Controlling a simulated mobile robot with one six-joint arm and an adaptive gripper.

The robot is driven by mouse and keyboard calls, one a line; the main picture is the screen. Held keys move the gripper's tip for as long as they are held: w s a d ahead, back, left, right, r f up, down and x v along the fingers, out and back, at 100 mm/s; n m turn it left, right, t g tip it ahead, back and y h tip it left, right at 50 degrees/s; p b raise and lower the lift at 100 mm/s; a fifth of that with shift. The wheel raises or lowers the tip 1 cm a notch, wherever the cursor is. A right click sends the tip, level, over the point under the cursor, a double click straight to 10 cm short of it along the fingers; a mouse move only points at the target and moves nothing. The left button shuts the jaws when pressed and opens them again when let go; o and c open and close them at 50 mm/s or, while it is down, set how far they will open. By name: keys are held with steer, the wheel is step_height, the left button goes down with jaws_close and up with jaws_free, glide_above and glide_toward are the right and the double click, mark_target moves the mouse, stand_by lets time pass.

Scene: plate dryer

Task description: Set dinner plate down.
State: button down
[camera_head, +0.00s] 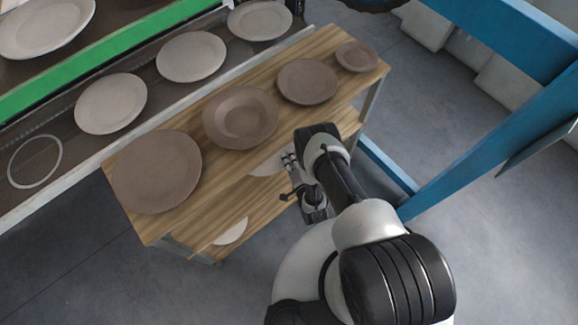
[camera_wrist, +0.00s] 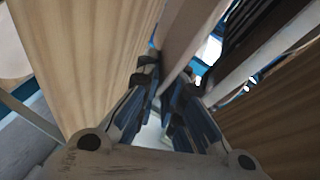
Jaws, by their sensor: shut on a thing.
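My gripper (camera_wrist: 164,88) is shut on the dinner plate (camera_wrist: 190,32), which shows nearly edge-on between the fingers in the wrist view. In the head view my gripper (camera_head: 287,172) is at the side of a wooden rack (camera_head: 205,232), just below its top board. A pale part of the held plate (camera_head: 266,166) shows beside the fingers, under the top board's edge; the rest is hidden. In the wrist view a wooden board (camera_wrist: 85,55) is on the left and another board (camera_wrist: 275,120) on the right, with the plate between them. I cannot tell whether it touches either board.
Brown plates of several sizes, including a large one (camera_head: 157,172) and a bowl-like one (camera_head: 240,117), line the top board. Another plate (camera_head: 231,232) shows on a lower level. Pale plates (camera_head: 191,57) lie along a conveyor behind. A blue frame (camera_head: 490,150) stands right.

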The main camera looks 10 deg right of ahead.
step_height(320, 180, down, 5)
steer(key=shift+w+b, duration=0.1)
steer(key=shift+b, duration=1.1)
steer(key=c, duration=2)
jaws_free()
